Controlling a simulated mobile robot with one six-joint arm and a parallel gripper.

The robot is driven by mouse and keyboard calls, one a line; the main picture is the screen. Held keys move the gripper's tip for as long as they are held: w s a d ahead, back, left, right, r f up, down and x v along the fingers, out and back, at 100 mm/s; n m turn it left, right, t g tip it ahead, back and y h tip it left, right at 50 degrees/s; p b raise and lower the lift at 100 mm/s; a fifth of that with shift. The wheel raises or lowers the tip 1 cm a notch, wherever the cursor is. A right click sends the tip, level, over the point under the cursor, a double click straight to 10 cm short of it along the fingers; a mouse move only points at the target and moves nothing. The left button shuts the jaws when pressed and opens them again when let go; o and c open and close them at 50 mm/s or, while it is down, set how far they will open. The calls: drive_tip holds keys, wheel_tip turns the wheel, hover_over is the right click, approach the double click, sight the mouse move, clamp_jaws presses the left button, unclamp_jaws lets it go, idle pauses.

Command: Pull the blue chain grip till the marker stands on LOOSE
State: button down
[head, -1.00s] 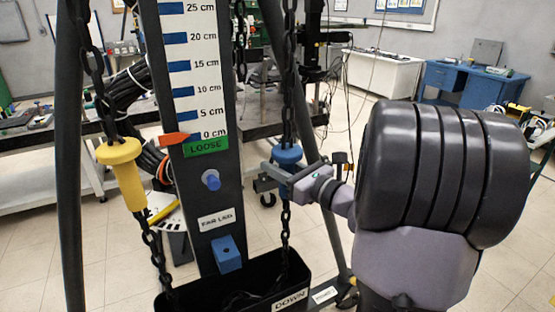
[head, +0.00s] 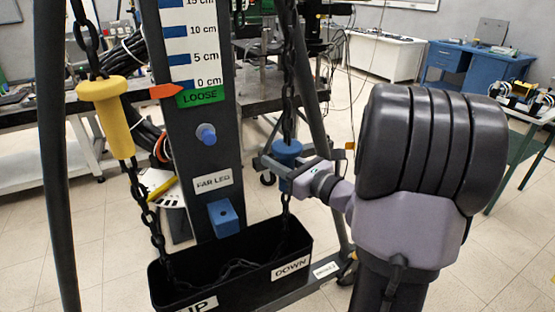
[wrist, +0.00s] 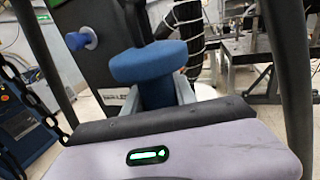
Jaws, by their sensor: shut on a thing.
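The blue chain grip (head: 288,148) hangs on the right-hand dark chain, above the DOWN end of a black bin. My gripper (head: 274,170) is shut on it from the right. In the wrist view the blue grip (wrist: 149,64) has a wide round top, and its narrower body sits between my fingers. The orange-red marker (head: 166,91) points right at the scale board, close to the upper edge of the green LOOSE band (head: 200,97), just below the 0 cm line.
A yellow grip (head: 106,100) hangs on the left chain. The black bin (head: 232,286) holds slack chain and bears UP and DOWN labels. Dark frame legs stand on both sides. A blue block (head: 223,217) and a blue knob (head: 206,134) are on the post.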

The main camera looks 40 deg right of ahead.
drive_tip(key=c, duration=1)
unclamp_jaws()
drive_tip(key=s+d+p, duration=0.1)
drive_tip(key=s+p, duration=0.1)
drive_tip(key=s, duration=1.5)
drive_tip(key=shift+s+d+p, duration=0.2)
drive_tip(key=shift+s+p, duration=0.05)
drive_tip(key=shift+p, duration=0.1)
